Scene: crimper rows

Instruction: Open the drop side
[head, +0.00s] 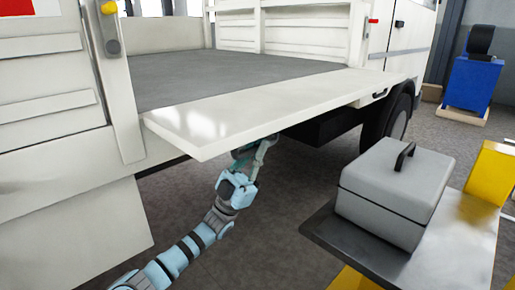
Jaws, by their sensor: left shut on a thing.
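The drop side (270,108) is a long white panel on the side of a white truck. It stands out from the bed (215,72) about level, with its outer edge toward me. My left gripper (258,147) comes from below and is shut at the underside of the panel near its outer edge. The panel hides the fingertips, so the exact spot of the hold is not visible. A latch with a yellow and grey handle (112,45) is on the left post, and a red-tipped latch (372,21) is on the right post. My right gripper is out of view.
A grey toolbox (394,190) stands on a dark bench (350,246) at the lower right, beside a yellow post (490,175). A truck wheel (396,118) sits behind the panel's right end. The floor (290,235) below the panel is clear around my arm.

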